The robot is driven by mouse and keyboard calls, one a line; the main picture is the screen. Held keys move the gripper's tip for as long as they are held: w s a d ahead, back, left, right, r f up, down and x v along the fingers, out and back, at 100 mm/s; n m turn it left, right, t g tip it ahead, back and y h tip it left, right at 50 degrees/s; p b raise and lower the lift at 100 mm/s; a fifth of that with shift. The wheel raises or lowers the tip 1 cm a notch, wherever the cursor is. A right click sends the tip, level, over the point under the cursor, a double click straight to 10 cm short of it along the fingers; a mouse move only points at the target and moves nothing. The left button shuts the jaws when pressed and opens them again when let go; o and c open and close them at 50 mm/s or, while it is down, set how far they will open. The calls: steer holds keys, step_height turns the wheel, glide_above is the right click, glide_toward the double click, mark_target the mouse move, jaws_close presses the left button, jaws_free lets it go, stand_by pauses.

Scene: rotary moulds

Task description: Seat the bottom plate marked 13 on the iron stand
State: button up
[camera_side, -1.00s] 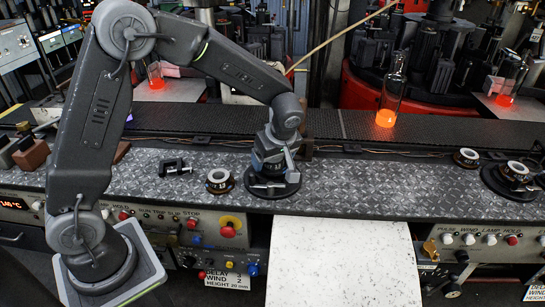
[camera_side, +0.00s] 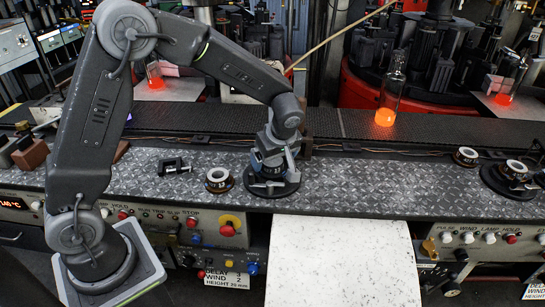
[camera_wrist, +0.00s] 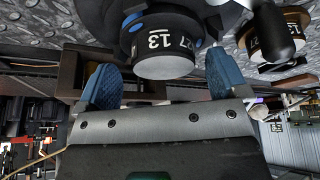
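The plate marked 13 (camera_wrist: 152,38), a dark round body with a pale end, stands straight ahead of my fingers in the wrist view. It appears to rest on the dark round iron stand (camera_wrist: 95,15); the contact is partly hidden. The stand's wide base shows under my gripper in the side view (camera_side: 272,187). My gripper (camera_wrist: 163,72) has its blue fingers apart, one on each side of the pale end, with small gaps showing. In the side view my gripper (camera_side: 270,163) is upright just above the stand and hides the plate.
Another dark plate with a pale ring (camera_side: 218,180), apparently marked 12, lies left of the stand. A small black clamp (camera_side: 174,166) is farther left. Another ringed piece (camera_side: 466,157) and a second stand (camera_side: 505,182) are at the right. Open bench lies between.

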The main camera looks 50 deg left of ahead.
steer(key=shift+s+f, duration=0.4)
steer(key=w+v, duration=0.1)
steer(key=v, duration=1.3)
steer(key=shift+r, duration=0.35)
step_height(320, 180, up, 7)
steer(key=shift+s, duration=0.1)
steer(key=s+f+m+t+h, duration=0.2)
steer(key=s+m, duration=0.6)
steer(key=s, duration=0.3)
steer(key=s+f+m+t+h, duration=0.2)
steer(key=s+m, duration=0.5)
steer(key=s, duration=0.4)
steer(key=shift+a+f+m, duration=0.35)
steer(key=shift+a+m, duration=0.05)
steer(key=shift+a, duration=0.05)
